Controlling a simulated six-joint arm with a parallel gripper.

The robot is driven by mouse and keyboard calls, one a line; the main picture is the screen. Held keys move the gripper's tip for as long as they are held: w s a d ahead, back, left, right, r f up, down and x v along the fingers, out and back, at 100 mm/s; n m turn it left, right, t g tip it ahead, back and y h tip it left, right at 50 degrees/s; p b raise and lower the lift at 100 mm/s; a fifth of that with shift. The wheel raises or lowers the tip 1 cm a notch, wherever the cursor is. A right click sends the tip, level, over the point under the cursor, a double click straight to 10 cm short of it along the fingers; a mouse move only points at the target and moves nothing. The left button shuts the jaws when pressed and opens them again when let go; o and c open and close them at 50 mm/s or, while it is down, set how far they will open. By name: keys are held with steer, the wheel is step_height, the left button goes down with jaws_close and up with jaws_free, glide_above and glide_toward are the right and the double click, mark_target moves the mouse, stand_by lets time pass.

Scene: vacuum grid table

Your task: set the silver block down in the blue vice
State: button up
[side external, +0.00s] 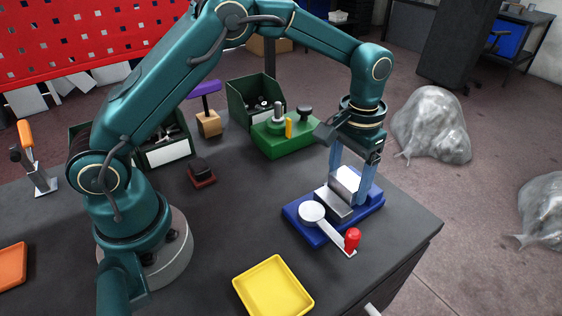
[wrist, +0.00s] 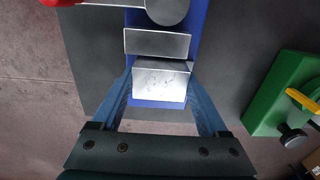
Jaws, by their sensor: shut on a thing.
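The blue vice (side external: 372,205) stands near the table's right corner, with a silver jaw (side external: 331,203), a round silver disc and a red-handled lever. My gripper (side external: 350,181) points down over the vice, its blue fingers shut on the sides of the silver block (side external: 345,180). The wrist view shows the block (wrist: 160,82) between the fingertips, beside the vice's silver jaw (wrist: 157,43), with blue vice base (wrist: 155,104) visible beyond its other side. The block is low over the vice; I cannot tell whether its underside touches it.
A green vice (side external: 285,145) with a yellow part and dark knob stands behind, also in the wrist view at right. A yellow tray (side external: 272,288) lies in front. A small dark red item (side external: 201,174) and green bins (side external: 250,98) are farther left. The table between is clear.

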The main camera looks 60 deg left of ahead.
steer(key=shift+f, duration=0.55)
stand_by(0.7)
steer(key=o, duration=1.6)
steer(key=shift+c, duration=0.2)
steer(key=shift+t, duration=0.5)
steer(key=r, duration=0.8)
steer(key=shift+w+a, duration=0.25)
steer(key=s+a+r+t, duration=0.25)
steer(key=s+r, duration=0.25)
steer(key=r, duration=0.4)
steer(key=s+a+r+t, duration=0.1)
steer(key=s+a+t, duration=0.1)
steer(key=s, duration=0.7)
steer(key=s+a+f, duration=0.1)
steer(key=s+f, duration=0.4)
steer(key=shift+s, duration=0.2)
